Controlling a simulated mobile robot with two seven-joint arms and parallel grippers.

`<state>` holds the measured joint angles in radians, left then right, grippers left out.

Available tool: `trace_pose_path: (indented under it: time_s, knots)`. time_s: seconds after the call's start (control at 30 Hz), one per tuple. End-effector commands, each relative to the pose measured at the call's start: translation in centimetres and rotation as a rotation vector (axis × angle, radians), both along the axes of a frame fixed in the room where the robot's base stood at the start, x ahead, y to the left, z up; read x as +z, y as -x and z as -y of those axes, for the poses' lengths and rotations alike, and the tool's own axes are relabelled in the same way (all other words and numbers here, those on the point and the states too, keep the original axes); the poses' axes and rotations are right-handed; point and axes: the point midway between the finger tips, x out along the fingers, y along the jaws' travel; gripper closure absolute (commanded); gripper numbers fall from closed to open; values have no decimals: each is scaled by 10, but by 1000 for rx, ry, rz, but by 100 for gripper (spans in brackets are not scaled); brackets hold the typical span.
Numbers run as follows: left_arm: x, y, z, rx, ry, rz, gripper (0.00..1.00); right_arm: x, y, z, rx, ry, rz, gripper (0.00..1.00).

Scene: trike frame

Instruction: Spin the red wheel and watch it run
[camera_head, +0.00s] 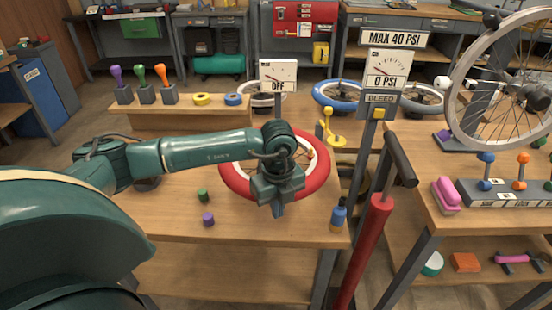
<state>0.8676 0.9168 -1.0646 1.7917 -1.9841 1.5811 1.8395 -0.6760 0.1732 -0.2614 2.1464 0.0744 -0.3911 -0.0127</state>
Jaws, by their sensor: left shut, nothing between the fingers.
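The red wheel (321,162) is at the right part of the wooden bench, a red ring with light spokes showing inside it. My left arm reaches across from the left and hides much of its middle and part of its left side. My left gripper (278,210) points down at the near edge of the red wheel and is shut with nothing in it. I cannot tell whether its fingertips touch the rim. My right gripper is not in view.
A gauge reading OFF (278,75) stands behind the wheel. A red pump (365,250) and a post with a 0 PSI gauge (387,72) stand to the right. A green cap (203,195), a purple cap (208,219) and a blue bottle (338,217) are on the bench.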

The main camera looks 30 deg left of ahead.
Motion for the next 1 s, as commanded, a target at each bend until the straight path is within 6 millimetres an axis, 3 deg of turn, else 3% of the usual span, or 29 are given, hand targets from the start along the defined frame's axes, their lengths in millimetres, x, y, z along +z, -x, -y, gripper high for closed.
trace_pose_path:
  time_s: [0.27, 0.7, 0.83, 1.0]
  knots:
    - [0, -2, -7, 1, -1, 0, 100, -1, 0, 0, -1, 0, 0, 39]
    - [-2, 60, -113, 5, -6, -2, 100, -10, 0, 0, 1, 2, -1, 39]
    - [-1, 70, -130, 3, -2, 0, 100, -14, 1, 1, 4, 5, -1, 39]
    - [11, 73, -131, -2, 1, 2, 100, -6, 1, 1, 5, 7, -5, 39]
